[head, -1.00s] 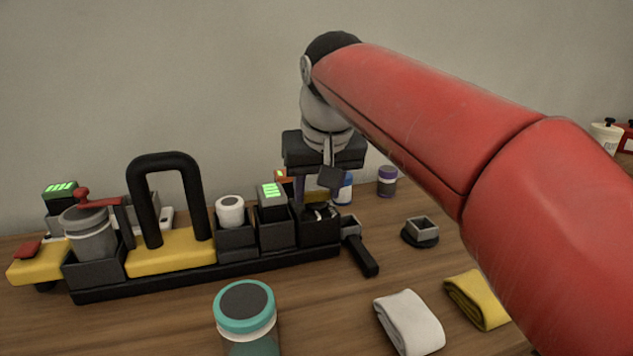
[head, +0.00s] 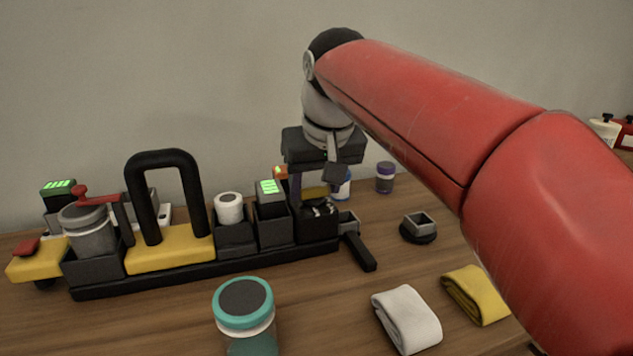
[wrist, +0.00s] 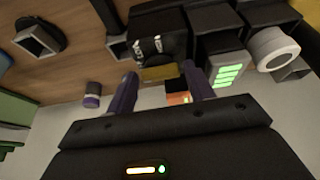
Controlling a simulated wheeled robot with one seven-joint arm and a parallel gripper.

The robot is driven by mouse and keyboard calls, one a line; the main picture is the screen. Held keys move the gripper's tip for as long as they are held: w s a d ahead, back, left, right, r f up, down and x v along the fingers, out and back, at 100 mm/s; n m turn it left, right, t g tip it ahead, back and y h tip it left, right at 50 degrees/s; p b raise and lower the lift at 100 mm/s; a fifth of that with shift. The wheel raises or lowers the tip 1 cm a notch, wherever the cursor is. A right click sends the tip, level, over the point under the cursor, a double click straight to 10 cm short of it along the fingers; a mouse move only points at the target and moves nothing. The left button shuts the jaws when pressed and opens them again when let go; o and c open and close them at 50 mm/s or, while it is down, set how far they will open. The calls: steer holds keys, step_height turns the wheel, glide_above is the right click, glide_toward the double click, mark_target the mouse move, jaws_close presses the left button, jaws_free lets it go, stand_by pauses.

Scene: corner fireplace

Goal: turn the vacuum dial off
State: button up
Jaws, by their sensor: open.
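My gripper (head: 316,186) hangs fingers-down behind the right end of the black rack. Its two purple fingers (wrist: 158,72) are open and apart in the wrist view. A yellow bar (wrist: 160,73) shows between or just beyond the fingertips; I cannot tell whether they touch it. A black box (head: 318,222) with a dark round top and white marks stands just in front of the gripper; its marked face (wrist: 150,45) also shows in the wrist view. I cannot tell for certain which part is the vacuum dial. A grey canister with a red crank (head: 88,230) sits at the rack's left.
The black rack (head: 210,270) also holds a yellow block with a black handle (head: 165,250), a white roll (head: 229,208) and a green-lit box (head: 271,198). A teal-lidded jar (head: 245,305), white cloth (head: 407,320) and yellow cloth (head: 477,293) lie in front. Bottles stand behind.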

steer(key=a+p+v, duration=0.1)
steer(key=v, duration=0.6)
steer(key=shift+d+r, duration=0.4)
steer(key=shift+d, duration=0.1)
steer(key=shift+s, duration=0.15)
